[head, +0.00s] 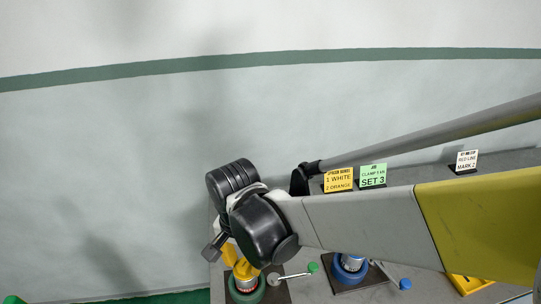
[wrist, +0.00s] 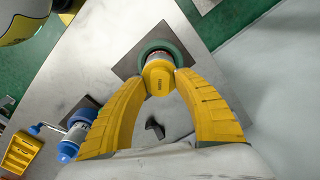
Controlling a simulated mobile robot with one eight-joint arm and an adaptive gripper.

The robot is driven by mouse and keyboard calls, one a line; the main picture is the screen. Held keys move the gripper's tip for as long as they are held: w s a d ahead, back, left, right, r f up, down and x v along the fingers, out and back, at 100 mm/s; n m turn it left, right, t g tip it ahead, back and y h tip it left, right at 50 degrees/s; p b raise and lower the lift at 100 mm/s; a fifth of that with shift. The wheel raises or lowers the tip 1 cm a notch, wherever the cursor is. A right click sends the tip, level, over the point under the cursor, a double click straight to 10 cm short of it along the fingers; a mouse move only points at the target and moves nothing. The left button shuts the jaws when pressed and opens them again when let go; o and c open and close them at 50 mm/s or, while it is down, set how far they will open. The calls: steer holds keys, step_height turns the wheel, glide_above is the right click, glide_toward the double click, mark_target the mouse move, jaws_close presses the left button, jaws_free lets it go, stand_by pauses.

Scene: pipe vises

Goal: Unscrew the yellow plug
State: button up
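The yellow plug (wrist: 159,76) sits on top of a pipe held in a green round vise (wrist: 177,49) on a dark square plate. My gripper (wrist: 160,77) has its two yellow fingers on either side of the plug, with the tips against its sides. In the head view the plug (head: 245,270) shows below my gripper's black wrist, above the green vise (head: 247,293). A yellow finger (head: 229,253) shows beside it, and my wrist hides the rest of the grip.
Signs (head: 373,176) line the bench's back edge. A yellow slotted tray (wrist: 20,152) lies farther off. A small dark part (wrist: 155,127) lies near the green vise.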

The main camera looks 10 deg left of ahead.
jaws_close()
steer(key=n, duration=0.9)
steer(key=shift+n, duration=0.3)
steer(key=n, duration=0.4)
steer(key=shift+n, duration=0.4)
